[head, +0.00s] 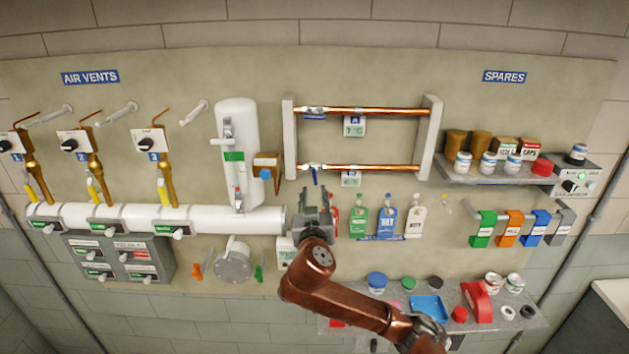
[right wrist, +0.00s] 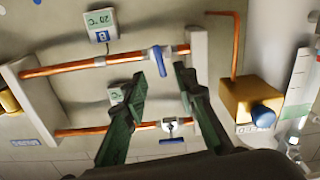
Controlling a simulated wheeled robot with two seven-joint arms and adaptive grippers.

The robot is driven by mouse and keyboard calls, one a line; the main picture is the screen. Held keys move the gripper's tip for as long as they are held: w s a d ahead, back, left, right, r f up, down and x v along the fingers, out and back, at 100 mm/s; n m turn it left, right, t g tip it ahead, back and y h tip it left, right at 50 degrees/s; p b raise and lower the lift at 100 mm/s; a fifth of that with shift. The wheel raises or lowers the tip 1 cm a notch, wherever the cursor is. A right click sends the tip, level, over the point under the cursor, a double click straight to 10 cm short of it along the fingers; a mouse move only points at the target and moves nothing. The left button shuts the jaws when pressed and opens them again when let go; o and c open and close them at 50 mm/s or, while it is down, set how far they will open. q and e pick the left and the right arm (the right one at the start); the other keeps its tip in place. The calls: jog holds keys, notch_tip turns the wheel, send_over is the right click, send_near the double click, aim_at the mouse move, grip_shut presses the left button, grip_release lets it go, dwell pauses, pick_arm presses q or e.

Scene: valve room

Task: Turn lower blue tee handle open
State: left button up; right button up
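The lower blue tee handle (head: 316,176) is on the lower copper pipe (head: 372,168), near its left end. It lies across the pipe and points down. In the right wrist view, which is upside down, the handle (right wrist: 158,61) shows between the fingertips in the picture, slightly tilted. My right gripper (head: 315,190) is just below it, pointing up at the pipe. In the right wrist view the gripper (right wrist: 160,75) has its dark green fingers apart, with nothing held. I cannot tell whether a finger touches the handle. My left gripper is out of view.
The upper pipe (head: 375,111) carries another valve (head: 314,111). A brass box (head: 266,160) with a blue knob stands left of the lower pipe. A small display (head: 350,178) hangs under this pipe. Coloured tags (head: 387,220) hang right of my gripper.

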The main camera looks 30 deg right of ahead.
aim_at(315, 178)
jog(key=p+x, duration=0.1)
jog(key=x, duration=0.2)
jog(key=p+x, duration=0.2)
jog(key=x, duration=0.2)
jog(key=shift+r, duration=0.2)
jog(key=shift+w+d+f, duration=0.15)
jog(key=shift+w+d, duration=0.05)
jog(key=shift+w, duration=0.1)
jog(key=shift+c, duration=0.2)
grip_shut()
